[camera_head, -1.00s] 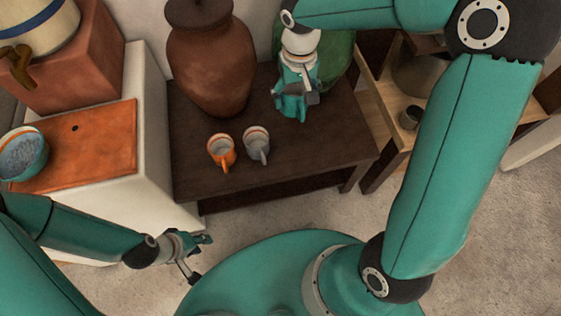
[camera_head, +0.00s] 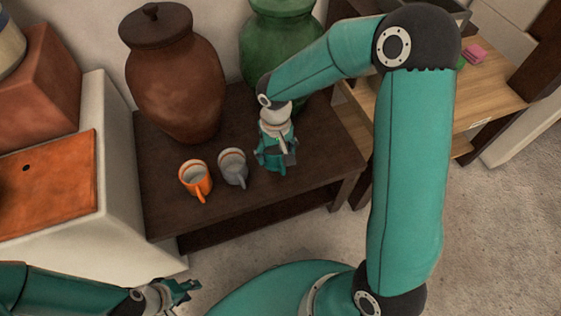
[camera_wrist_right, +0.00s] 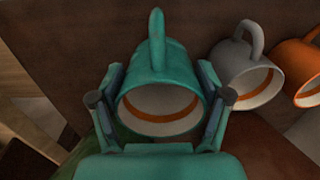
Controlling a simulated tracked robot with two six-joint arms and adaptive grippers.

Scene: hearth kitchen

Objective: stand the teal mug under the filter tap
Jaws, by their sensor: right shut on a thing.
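The teal mug (camera_wrist_right: 158,85) is between the fingers of my right gripper (camera_wrist_right: 160,112) in the right wrist view. Its open mouth, with an orange band inside, faces the camera, and its handle points up. In the head view my right gripper (camera_head: 273,155) is over the right part of the dark table, beside the grey mug; it largely hides the teal mug, and I cannot tell whether the mug touches the table. My left gripper (camera_head: 180,292) is low at the bottom left, open and empty. The filter tap is out of view; only a cream vessel's edge (camera_head: 8,45) shows at top left.
A grey mug (camera_head: 232,167) and an orange mug (camera_head: 195,178) stand on the dark table (camera_head: 160,210). A brown jar (camera_head: 178,80) and a green jar (camera_head: 275,40) stand behind. Left is a white counter with an orange top (camera_head: 45,185).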

